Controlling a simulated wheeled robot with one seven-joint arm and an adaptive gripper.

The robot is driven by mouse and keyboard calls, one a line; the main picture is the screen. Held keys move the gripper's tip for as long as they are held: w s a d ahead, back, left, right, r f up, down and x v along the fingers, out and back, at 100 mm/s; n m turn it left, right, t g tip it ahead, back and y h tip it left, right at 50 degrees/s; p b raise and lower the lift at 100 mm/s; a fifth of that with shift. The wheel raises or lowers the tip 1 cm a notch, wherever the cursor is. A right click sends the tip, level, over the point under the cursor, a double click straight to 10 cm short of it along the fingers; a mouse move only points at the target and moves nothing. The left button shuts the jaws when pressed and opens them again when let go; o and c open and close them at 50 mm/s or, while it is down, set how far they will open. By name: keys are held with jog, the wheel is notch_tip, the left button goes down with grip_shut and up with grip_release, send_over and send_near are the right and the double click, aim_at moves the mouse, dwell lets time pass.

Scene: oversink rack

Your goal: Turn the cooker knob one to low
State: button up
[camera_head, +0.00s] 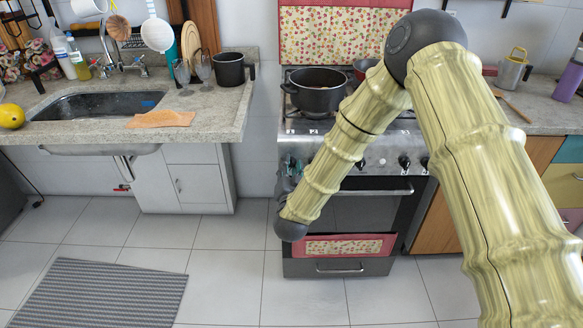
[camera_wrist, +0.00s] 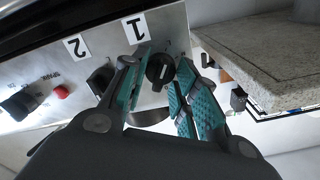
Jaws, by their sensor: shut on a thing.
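The cooker (camera_head: 375,150) stands in the middle, its steel front panel holding a row of black knobs. Knob one (camera_wrist: 159,73) is a round black knob with a pale mark, by the white label "1" in the wrist view. My gripper (camera_wrist: 162,64) has its teal-padded fingers on either side of this knob, closed on it. In the head view my gripper (camera_head: 288,186) is at the left end of the cooker front, partly behind my arm, and knob one is hidden there.
A second knob (camera_wrist: 101,78) sits close beside my left finger, near label "2", with a red button (camera_wrist: 62,92) further left. The sink counter (camera_wrist: 265,65) edge lies to the right in the wrist view. A black pot (camera_head: 318,92) stands on the cooker.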

dwell(0.5)
jog(key=o, duration=1)
jog(key=shift+s, duration=0.1)
jog(key=s, duration=1.1)
jog(key=shift+s, duration=0.4)
